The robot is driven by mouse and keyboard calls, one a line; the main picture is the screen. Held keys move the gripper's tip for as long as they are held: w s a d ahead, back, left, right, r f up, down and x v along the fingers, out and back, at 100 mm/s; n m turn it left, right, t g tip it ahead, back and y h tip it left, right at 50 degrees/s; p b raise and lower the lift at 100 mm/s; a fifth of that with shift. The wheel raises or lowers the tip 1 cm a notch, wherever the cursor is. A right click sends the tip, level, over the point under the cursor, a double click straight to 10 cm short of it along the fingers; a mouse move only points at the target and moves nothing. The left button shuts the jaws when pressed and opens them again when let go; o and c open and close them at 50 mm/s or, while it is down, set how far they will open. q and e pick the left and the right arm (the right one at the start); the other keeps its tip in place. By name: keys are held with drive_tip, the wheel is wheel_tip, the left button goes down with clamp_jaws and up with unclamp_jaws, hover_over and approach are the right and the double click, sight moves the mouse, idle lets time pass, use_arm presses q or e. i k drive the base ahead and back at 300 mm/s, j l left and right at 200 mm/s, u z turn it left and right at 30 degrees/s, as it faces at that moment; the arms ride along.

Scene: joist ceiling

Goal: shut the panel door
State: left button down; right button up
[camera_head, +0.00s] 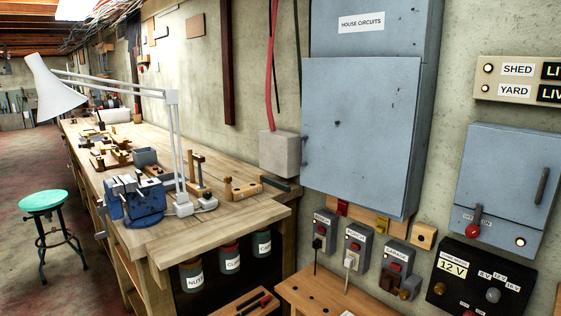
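The large blue-grey panel door (360,130) fills the middle of the head view, below a "HOUSE CIRCUITS" label (361,22) on the upper part of the cabinet. Its front is flat with a few dark marks. The door stands slightly proud of the cabinet, and its left edge reaches a little past the upper part. I cannot tell whether it is fully shut or a little ajar. Nothing inside the cabinet shows. Neither of my grippers is in view.
A wooden workbench (240,215) with a blue vise (138,200) and white lamp (55,90) runs along the left. Switch boxes (357,246) sit below the door. A smaller grey box (505,180) with a dark handle is at right. A green stool (42,201) stands far left.

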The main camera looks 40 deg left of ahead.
sight(358, 114)
drive_tip(key=i+j+u, duration=0.15)
drive_tip(key=j, duration=0.3)
drive_tip(key=i+j+u, duration=0.15)
drive_tip(key=i+j, duration=0.15)
drive_tip(key=i+j+u, duration=0.15)
drive_tip(key=j, duration=0.35)
drive_tip(key=i, duration=0.1)
